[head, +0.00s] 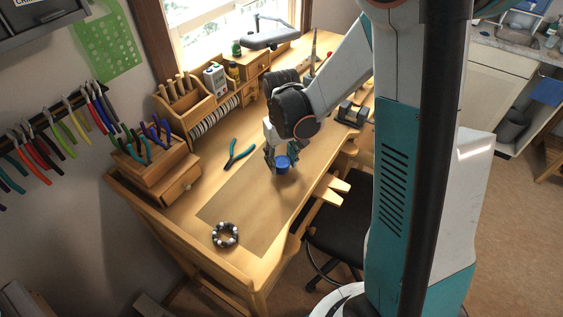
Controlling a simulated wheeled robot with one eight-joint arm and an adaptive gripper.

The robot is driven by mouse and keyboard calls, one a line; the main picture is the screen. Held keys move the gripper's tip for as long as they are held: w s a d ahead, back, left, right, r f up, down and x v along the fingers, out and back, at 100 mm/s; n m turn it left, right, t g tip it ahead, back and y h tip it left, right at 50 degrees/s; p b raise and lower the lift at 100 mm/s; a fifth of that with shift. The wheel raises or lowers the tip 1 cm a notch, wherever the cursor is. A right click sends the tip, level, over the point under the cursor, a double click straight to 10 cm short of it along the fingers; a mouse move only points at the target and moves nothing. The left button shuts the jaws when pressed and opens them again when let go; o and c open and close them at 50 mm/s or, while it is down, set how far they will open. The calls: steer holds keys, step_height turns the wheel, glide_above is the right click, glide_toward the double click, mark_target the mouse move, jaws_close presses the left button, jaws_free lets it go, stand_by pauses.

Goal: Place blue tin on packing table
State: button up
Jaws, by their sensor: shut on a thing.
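My gripper (276,158) points down over the right part of a wooden workbench (190,208). It is shut on a small round blue tin (283,165), which shows just below and between the fingers. The tin looks upright; its upper part is partly hidden by the gripper. I cannot tell whether its base touches the bench top or hangs a little above it. No table is marked as the packing table; this workbench is the only large table clearly in view.
Blue-handled pliers (239,152) lie left of my gripper. A dark beaded ring (225,235) lies near the front. A wooden tool rack (186,100) and a drawer box (165,176) line the back. A black stool (338,222) stands right. The bench's middle is clear.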

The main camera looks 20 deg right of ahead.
steer(key=shift+f, duration=0.4)
steer(key=shift+f, duration=0.2)
steer(key=o, duration=1.1)
steer(key=shift+c, duration=0.2)
steer(key=shift+r, duration=0.15)
